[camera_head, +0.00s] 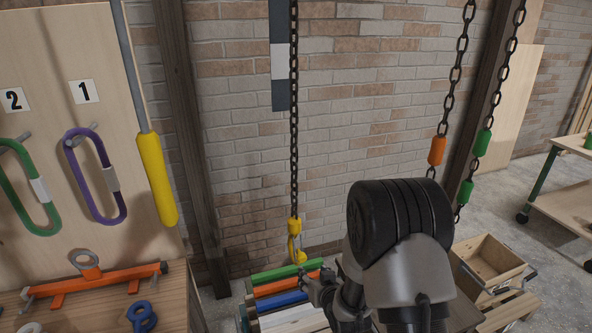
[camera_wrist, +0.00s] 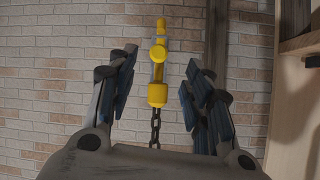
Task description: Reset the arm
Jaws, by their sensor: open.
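My gripper shows in the wrist view (camera_wrist: 158,88) with its two fingers spread wide apart. Between the fingers, in the picture, is a yellow hook (camera_wrist: 158,55) with a yellow collar on a dark chain; I see no finger touching it. In the head view my gripper (camera_head: 318,285) is low in the middle, partly hidden behind my arm. The same yellow hook (camera_head: 296,250) hangs there from a long chain (camera_head: 294,120), just up and left of the gripper.
A crate with coloured slats (camera_head: 285,290) is below the hook. A wooden box (camera_head: 488,262) stands right of my arm. Two more chains with orange and green sleeves (camera_head: 437,150) hang at right. A workbench with an orange bar (camera_head: 95,283) and a carabiner board are at left.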

